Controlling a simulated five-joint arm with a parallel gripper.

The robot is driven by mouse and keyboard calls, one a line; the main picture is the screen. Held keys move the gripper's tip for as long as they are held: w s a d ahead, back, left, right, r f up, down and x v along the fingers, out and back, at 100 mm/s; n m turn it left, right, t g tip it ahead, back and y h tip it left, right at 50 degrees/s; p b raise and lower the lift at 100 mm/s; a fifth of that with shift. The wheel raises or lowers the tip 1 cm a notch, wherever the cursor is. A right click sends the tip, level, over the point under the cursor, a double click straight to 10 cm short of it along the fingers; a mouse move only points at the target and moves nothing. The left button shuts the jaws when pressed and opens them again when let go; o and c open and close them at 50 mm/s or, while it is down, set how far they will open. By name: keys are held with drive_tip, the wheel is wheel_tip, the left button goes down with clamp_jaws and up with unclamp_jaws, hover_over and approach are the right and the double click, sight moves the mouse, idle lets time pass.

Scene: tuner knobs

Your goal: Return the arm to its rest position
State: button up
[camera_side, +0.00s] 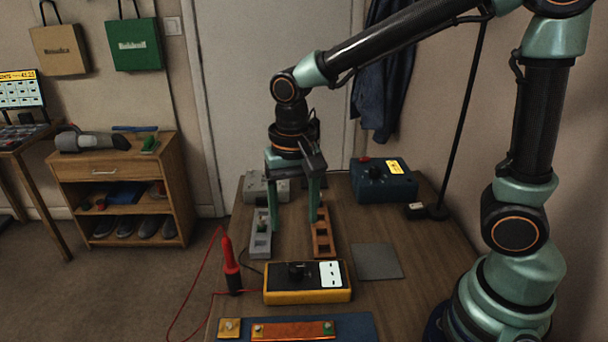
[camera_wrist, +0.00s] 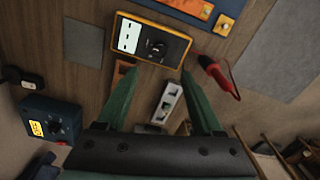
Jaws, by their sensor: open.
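My gripper (camera_side: 293,222) points down over the wooden table in the side view, its two green fingers spread apart with nothing between them. The fingers overlap a grey slotted block (camera_side: 261,246) on the left and an orange-brown slotted block (camera_side: 323,243) on the right. I cannot tell whether the fingertips touch either block. In the wrist view my gripper (camera_wrist: 160,74) is also open. The yellow meter (camera_wrist: 152,40) with a black knob lies beyond its fingertips, and the grey block (camera_wrist: 168,103) shows between the fingers. My fingers partly hide the orange-brown block.
The yellow meter (camera_side: 307,283) stands in front of my gripper, with a red probe (camera_side: 231,265) on its left. A blue box (camera_side: 384,184) and a grey box (camera_side: 258,186) stand behind. A flat grey pad (camera_side: 377,261) lies right. A blue mat (camera_side: 360,325) lies nearest the camera.

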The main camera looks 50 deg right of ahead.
idle(0.3)
drive_tip(key=s+d+r+n+t, duration=0.4)
drive_tip(key=d+r+n+t, duration=0.1)
drive_tip(key=d+r, duration=0.3)
drive_tip(key=shift+s+d+n+t, duration=0.3)
drive_tip(key=shift+d+n, duration=0.3)
drive_tip(key=shift+d, duration=0.25)
